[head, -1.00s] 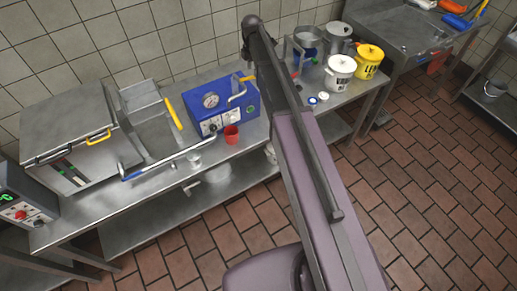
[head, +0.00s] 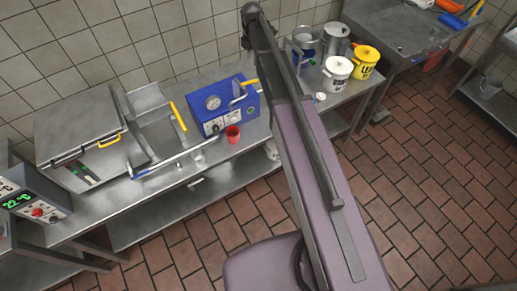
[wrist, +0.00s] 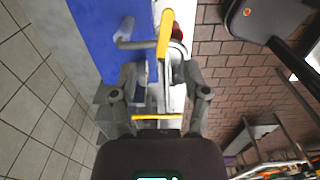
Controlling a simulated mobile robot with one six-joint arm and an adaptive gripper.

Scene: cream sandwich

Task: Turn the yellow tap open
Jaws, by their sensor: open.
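The yellow tap (head: 249,82) is a yellow lever on the right side of a blue box (head: 205,103) with a round gauge, on the steel counter. In the wrist view the yellow lever (wrist: 165,34) stands just beyond my gripper (wrist: 162,80), roughly in line with the gap between the fingers. A grey bent spout (wrist: 127,36) sticks out beside it from the blue box (wrist: 95,25). My gripper is open, with fingers spread to either side; I cannot tell whether either touches the lever. In the head view my arm hides most of the gripper.
A red cup (head: 233,134) stands in front of the blue box. White (head: 337,73) and yellow (head: 365,61) pots stand to the right. A lidded steel appliance (head: 80,125) and a long rail (head: 178,161) are to the left. Tiled wall behind; open floor in front.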

